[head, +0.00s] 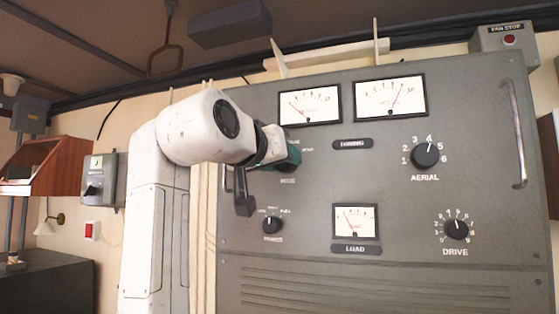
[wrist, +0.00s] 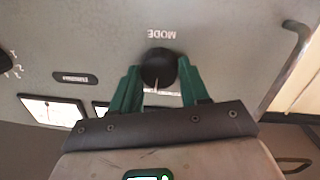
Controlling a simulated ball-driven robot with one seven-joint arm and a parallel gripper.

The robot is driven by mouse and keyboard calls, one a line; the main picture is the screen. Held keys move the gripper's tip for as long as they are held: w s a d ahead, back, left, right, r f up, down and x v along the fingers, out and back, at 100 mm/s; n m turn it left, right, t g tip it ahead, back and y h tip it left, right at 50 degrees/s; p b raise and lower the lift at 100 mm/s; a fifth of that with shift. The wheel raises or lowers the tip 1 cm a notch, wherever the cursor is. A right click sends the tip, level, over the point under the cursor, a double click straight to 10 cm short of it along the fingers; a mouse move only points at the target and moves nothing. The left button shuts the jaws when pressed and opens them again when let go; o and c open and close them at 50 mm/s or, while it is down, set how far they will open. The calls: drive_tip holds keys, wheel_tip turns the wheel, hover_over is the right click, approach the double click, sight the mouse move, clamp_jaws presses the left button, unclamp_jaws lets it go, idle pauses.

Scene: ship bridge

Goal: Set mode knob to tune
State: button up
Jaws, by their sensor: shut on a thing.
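The mode knob (wrist: 159,66) is a round black dial with a pale pointer line, on the grey panel beside the word MODE, which appears upside down in the wrist view. My gripper (wrist: 160,75) has its two green fingers on either side of the knob, shut on it. The pointer line runs down toward my palm in that view, leaning slightly left. In the head view my gripper (head: 284,158) is at the panel's upper left and hides most of the knob. Small words around the knob are partly covered and too small to read surely.
The radio panel (head: 390,160) also carries the aerial knob (head: 425,154), the drive knob (head: 456,230), a small lower-left knob (head: 272,225) and several meters.

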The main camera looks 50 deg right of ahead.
drive_tip(key=shift+m, duration=0.9)
drive_tip(key=o, duration=1.1)
drive_tip(key=shift+c, duration=0.2)
drive_tip(key=b+v, duration=0.3)
drive_tip(key=v, duration=0.7)
drive_tip(key=shift+s+a, duration=0.2)
drive_tip(key=shift+a, duration=0.2)
drive_tip(key=shift+a, duration=0.1)
